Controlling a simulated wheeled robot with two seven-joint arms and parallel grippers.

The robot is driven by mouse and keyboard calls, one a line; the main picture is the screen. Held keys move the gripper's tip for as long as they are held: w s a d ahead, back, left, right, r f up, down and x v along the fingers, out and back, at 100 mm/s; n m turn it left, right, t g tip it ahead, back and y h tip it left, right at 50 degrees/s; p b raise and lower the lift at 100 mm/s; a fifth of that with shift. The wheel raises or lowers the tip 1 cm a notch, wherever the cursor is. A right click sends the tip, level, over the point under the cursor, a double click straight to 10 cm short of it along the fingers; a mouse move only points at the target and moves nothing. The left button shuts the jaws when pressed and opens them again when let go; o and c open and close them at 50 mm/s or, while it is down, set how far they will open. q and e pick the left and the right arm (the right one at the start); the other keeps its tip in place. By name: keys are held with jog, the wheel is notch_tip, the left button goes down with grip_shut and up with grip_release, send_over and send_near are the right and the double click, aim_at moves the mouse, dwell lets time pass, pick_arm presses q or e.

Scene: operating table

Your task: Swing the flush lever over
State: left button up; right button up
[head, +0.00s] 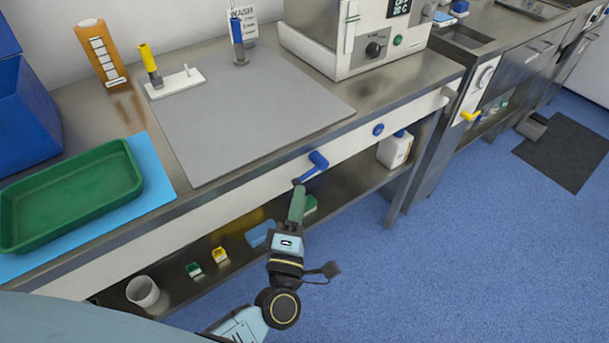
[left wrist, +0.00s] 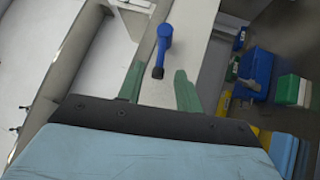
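The lever on the white front panel of the bench is blue, with a round hub and a short arm ending in a dark tip (head: 315,165). I see no label naming it as the flush lever. In the left wrist view the blue lever (left wrist: 164,42) points down toward my gripper, its dark tip between the fingers. My left gripper (head: 297,192) has green fingers and is at the lever's tip. In the left wrist view its fingers (left wrist: 158,74) are apart, one on each side; I cannot tell whether either touches. My right gripper is not in view.
A blue knob (head: 378,129) sits farther right on the panel, and a yellow lever (head: 471,116) on the neighbouring unit. A green tray (head: 75,197) lies on the bench at left. Below the panel, a shelf holds small boxes and a white cup (head: 143,291). Floor at right is mostly clear.

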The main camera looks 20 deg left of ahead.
aim_at(304, 175)
pick_arm(q)
jog(key=x, duration=0.6)
jog(key=shift+w, duration=0.1)
jog(key=shift+c, duration=0.3)
grip_shut()
